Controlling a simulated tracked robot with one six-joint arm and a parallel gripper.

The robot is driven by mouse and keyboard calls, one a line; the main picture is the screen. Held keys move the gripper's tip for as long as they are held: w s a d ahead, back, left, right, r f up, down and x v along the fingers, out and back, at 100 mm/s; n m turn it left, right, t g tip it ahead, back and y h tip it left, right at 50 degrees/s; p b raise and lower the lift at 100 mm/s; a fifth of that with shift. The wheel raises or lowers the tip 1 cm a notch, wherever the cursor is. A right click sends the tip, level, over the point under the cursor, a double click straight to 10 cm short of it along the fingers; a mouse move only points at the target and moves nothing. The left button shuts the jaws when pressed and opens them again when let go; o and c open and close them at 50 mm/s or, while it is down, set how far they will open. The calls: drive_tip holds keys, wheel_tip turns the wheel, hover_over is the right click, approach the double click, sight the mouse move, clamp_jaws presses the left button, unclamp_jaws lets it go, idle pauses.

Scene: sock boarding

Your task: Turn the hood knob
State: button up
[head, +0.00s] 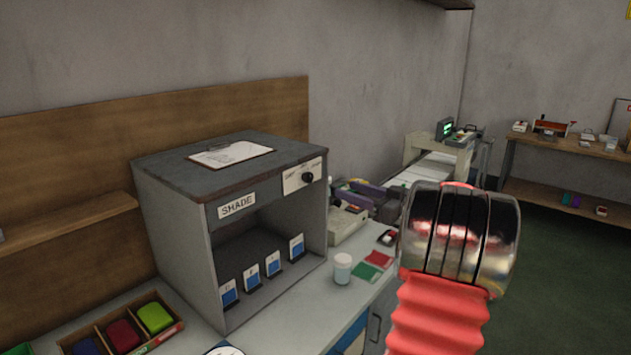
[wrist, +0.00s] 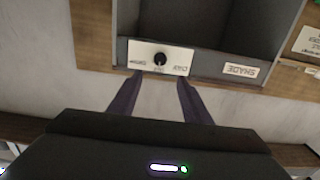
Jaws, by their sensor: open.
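The hood is a grey box (head: 170,210) with a dark top, an open front and a "SHADE" label, standing on the counter in the head view. Its black round knob (head: 308,177) sits on a white plate at the upper right of the front. In the wrist view the picture is turned over, and the knob (wrist: 160,59) shows on its white plate with small labels. My gripper (wrist: 160,78) is open and empty. Its two dark fingers point toward the plate, with the knob roughly centred between their tips. I cannot tell the remaining distance.
A clipboard (head: 230,153) lies on the hood, and blue-and-white cards (head: 252,277) stand inside. A white cup (head: 342,269) and red and green swatches (head: 368,272) are to the right. A divided tray (head: 172,329) is at front left. My red-sleeved arm covers the right foreground.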

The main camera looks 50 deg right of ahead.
sight(310, 178)
drive_tip(key=w, duration=0.8)
drive_tip(key=w+a, duration=0.1)
drive_tip(key=w, duration=0.3)
drive_tip(key=shift+w+a, duration=0.1)
drive_tip(key=shift+w, duration=0.25)
drive_tip(key=c, duration=1)
